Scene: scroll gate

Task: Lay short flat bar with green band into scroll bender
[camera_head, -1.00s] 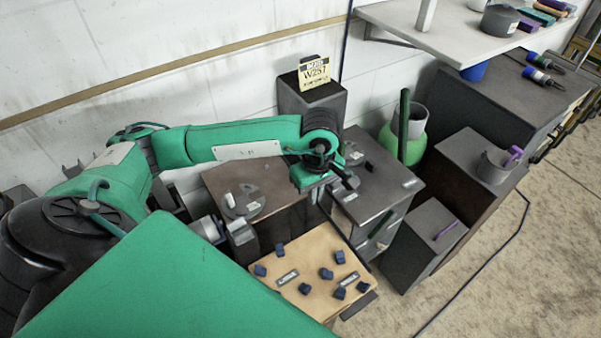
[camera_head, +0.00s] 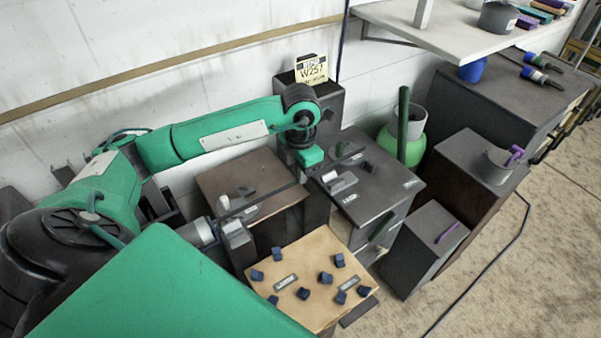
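My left gripper (camera_head: 308,166) hangs from its arm over the gap between the brown-topped pedestal (camera_head: 240,172) and the grey-topped pedestal (camera_head: 385,178). A long thin dark bar (camera_head: 262,200) passes under it, slanting from lower left to upper right, and the gripper appears shut on it. No green band can be made out on the bar. A small fixture with a round plate and a pale peg (camera_head: 225,203) stands on the brown top. Another pale fixture (camera_head: 341,183) sits on the grey top. I cannot tell which is the scroll bender.
A tan board (camera_head: 315,252) with several dark blue blocks lies in front. A sign (camera_head: 312,70) stands on a dark post behind. A green container (camera_head: 400,146) and dark grey boxes (camera_head: 425,245) are to the right. A white shelf (camera_head: 440,35) overhangs the back right.

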